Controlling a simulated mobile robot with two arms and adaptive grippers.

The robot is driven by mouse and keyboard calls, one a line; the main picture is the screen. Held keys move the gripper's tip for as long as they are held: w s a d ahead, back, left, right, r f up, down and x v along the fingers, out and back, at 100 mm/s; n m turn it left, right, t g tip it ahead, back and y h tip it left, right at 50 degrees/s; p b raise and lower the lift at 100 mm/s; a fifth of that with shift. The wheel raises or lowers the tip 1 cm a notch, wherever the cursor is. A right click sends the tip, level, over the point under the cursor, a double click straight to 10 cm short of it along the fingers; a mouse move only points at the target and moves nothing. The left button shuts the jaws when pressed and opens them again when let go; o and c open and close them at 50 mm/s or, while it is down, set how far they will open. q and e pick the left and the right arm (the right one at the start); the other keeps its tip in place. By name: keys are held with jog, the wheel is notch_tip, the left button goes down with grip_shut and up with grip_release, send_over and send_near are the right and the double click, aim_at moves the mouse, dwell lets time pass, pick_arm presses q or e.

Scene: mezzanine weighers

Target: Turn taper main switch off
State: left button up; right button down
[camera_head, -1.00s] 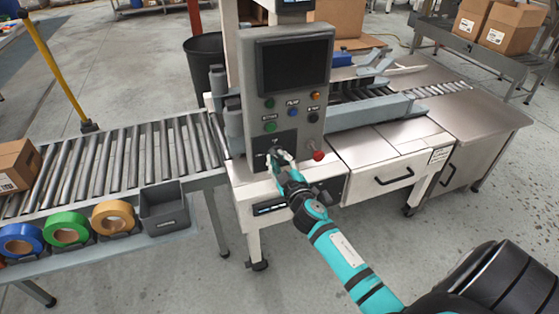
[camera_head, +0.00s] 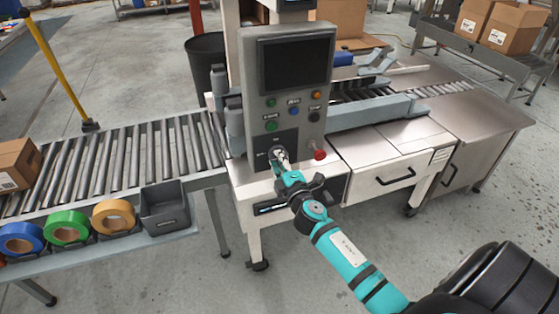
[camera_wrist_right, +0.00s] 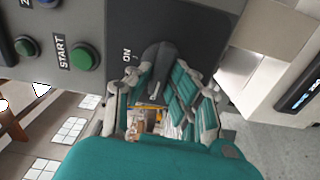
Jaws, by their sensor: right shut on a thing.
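The taper's grey control panel (camera_head: 310,120) stands on the machine in the middle of the head view, with a dark screen and several buttons. The main switch is a dark rotary handle (camera_wrist_right: 158,60) on a black plate at the panel's lower left; "ON" is printed beside it in the right wrist view. My right gripper (camera_head: 279,157) is at this switch, shut on the handle, with a finger on each side (camera_wrist_right: 160,88). The gripper hides part of the handle and plate. My left gripper is not in view.
A red knob (camera_head: 319,154) sits close to the right of my gripper. The green start button (camera_wrist_right: 85,55) is near the switch. A roller conveyor (camera_head: 100,165) with tape rolls and a grey bin (camera_head: 165,210) lies to the left.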

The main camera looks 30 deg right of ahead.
jog(key=shift+f+n, duration=0.1)
jog(key=shift+n, duration=0.5)
jog(key=c, duration=1.2)
grip_release()
jog(key=shift+c, duration=0.2)
jog(key=v, duration=1.2)
jog(key=shift+a, duration=0.1)
